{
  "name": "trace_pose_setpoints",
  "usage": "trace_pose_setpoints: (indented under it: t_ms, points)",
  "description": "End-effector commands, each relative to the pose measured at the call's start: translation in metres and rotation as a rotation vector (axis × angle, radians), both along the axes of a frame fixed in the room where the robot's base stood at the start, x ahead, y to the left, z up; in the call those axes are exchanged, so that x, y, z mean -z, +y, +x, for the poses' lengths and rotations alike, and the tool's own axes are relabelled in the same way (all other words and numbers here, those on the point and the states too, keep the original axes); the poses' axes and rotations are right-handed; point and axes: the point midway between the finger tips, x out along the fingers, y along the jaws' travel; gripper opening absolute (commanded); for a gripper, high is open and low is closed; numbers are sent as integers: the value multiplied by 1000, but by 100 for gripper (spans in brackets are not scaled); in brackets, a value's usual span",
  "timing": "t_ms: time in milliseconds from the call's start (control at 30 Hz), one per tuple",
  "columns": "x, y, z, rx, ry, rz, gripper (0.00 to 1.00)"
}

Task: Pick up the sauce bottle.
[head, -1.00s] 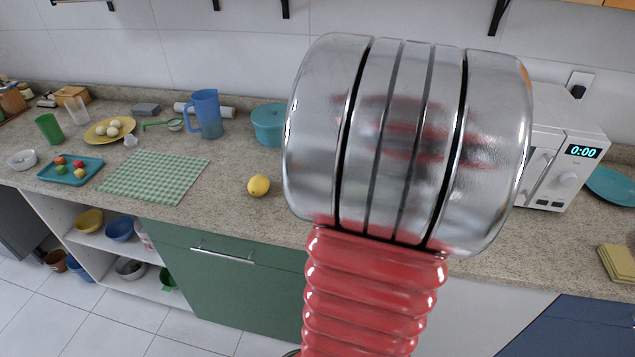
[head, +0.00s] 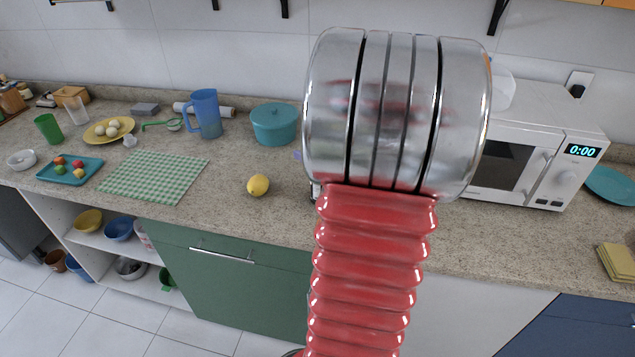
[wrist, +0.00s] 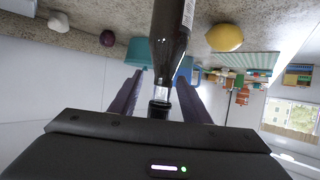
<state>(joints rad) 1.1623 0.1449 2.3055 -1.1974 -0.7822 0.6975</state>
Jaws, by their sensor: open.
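The dark sauce bottle (wrist: 170,38) shows in the wrist view, which looks upside down. It has a pale label at one edge, a clear-looking neck and a dark cap. My gripper (wrist: 160,98) is open, with one dark finger on each side of the bottle's neck and cap. I see gaps between the fingers and the neck, so they do not appear to grip it.
A lemon (head: 258,185) and a teal pot (head: 275,124) are near the arm on the counter. A microwave (head: 540,150) stands to the right. A blue jug (head: 207,114) and green checked cloth (head: 153,178) lie left. An onion (wrist: 107,38) and garlic (wrist: 58,22) show in the wrist view.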

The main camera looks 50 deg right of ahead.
Motion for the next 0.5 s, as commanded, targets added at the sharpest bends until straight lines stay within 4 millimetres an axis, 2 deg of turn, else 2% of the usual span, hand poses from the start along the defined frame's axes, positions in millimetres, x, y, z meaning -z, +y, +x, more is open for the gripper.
trace_pose_setpoints:
  t_ms: [167, 500]
  points:
    - [0, 0, 0, 0, 0, 0, 43]
    - [0, 0, 0, 0, 0, 0, 19]
